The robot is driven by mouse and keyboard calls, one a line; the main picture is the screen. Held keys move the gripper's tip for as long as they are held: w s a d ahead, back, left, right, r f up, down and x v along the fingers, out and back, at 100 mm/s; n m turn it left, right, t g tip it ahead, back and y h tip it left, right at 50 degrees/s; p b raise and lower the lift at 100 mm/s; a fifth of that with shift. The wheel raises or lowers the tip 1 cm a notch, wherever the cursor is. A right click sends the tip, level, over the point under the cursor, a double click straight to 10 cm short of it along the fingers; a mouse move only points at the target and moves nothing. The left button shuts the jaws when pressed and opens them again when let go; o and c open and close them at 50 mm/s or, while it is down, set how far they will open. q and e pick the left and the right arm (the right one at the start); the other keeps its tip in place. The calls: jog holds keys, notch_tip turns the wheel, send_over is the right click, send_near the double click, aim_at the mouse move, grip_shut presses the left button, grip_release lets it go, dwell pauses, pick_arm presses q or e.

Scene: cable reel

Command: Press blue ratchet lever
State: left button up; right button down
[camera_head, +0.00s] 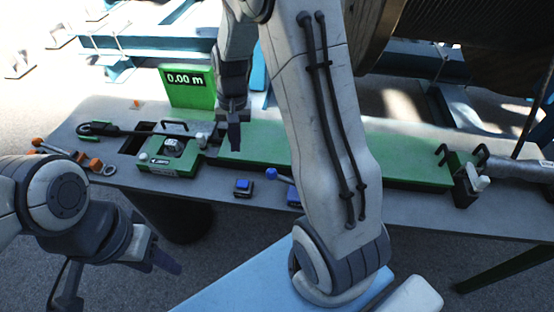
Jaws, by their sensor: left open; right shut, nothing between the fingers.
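The blue ratchet lever (272,174) shows a round blue knob on a light stem near the middle of the bench. Its blue base is partly hidden behind my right arm, so I cannot tell how far the lever is pressed. My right gripper (235,143) is shut and empty, pointing down above the bench, left of and beyond the lever and apart from it. My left gripper (165,256) is open and empty, low at the left in front of the bench, away from the lever.
A blue button box (243,188) sits left of the lever. A green display reads 0.00 m (187,87) behind a green device (170,158). A long green block (400,163) lies along the bench (220,196). Orange-handled tools (92,162) lie at left. A large reel (445,45) stands behind.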

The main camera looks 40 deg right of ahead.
jog(key=s+a+r+n, duration=0.5)
jog(key=s+a, duration=0.2)
jog(key=a, duration=0.3)
jog(key=s+a+r+n, duration=0.1)
jog(key=s+a+n, duration=0.2)
jog(key=s, duration=0.5)
jog(key=s+a+r+n, duration=0.2)
jog(key=s+n, duration=0.3)
jog(key=s, duration=0.3)
jog(key=shift+s+a+r+n+b, duration=0.2)
jog(key=shift+s+a+n+b, duration=0.15)
jog(key=shift+a, duration=0.25)
